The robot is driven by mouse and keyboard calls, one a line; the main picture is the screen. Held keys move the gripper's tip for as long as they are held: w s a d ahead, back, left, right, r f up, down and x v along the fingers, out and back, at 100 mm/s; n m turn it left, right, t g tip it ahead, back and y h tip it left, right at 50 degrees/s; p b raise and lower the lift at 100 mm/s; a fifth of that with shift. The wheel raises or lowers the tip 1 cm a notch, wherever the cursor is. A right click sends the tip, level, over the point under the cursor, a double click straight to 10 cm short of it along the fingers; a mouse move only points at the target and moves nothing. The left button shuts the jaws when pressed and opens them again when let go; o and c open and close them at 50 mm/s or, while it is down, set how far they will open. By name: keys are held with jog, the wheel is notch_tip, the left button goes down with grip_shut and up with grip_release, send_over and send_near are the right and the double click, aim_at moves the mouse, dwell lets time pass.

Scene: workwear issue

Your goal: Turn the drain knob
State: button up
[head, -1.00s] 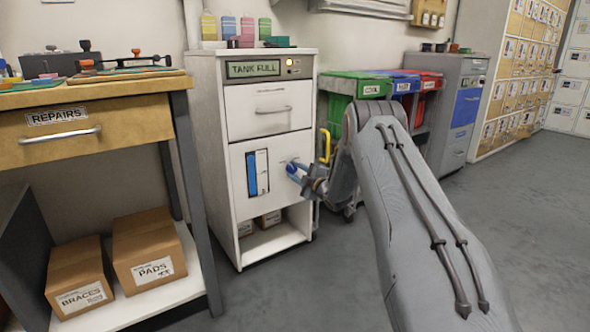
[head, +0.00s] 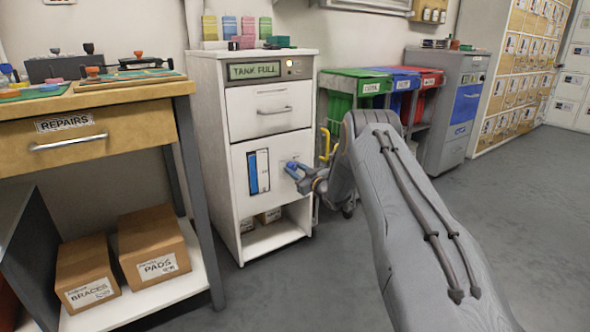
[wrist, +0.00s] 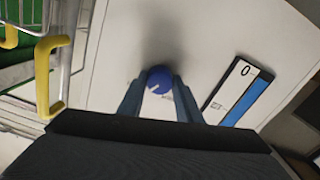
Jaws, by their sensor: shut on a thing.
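The drain knob is a round blue knob (wrist: 159,80) on the white front panel, partly hidden by my fingers in the wrist view. It has a pale mark on its face. The knob sits on the lower panel of the white cabinet (head: 232,191), right of a level gauge (head: 258,171) that shows blue and white. The gauge is also in the wrist view (wrist: 241,92). My gripper (head: 293,168) is at the panel, shut on the knob, with one finger on each side of it in the wrist view (wrist: 160,92). The cabinet's display (head: 254,71) reads TANK FULL.
The repairs bench (head: 88,112) is at the left. The grey floor (head: 490,230) at the right is clear.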

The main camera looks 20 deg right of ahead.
jog(key=shift+m, duration=1.6)
jog(key=o, duration=1)
jog(key=shift+o, duration=0.2)
jog(key=shift+s+p, duration=0.1)
jog(key=shift+p, duration=0.2)
jog(key=p+v, duration=0.2)
jog(key=v, duration=0.5)
jog(key=shift+s+p, duration=0.3)
jog(key=shift+p, duration=0.1)
jog(key=shift+d, duration=0.1)
